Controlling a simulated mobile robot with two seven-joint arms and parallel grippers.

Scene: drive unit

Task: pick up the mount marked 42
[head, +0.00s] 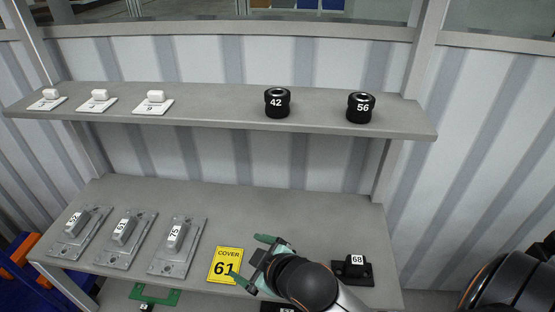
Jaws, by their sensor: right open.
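The mount marked 42 (277,103) is a black round piece with a pale ring on top. It stands upright on the upper shelf, right of the middle. A similar black mount marked 56 (360,107) stands to its right. My right gripper (252,262) is open, with green fingertips, over the lower shelf near the yellow card. It is well below the mount marked 42 and apart from it, and nothing shows between its fingers. My left gripper is out of the picture.
The upper shelf (210,116) also bears several white switch-like pieces (153,102) at the left. The lower shelf (240,205) holds grey units (176,246), a yellow card marked COVER 61 (226,264) and a black part marked 68 (353,269). Uprights (421,50) stand at the sides.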

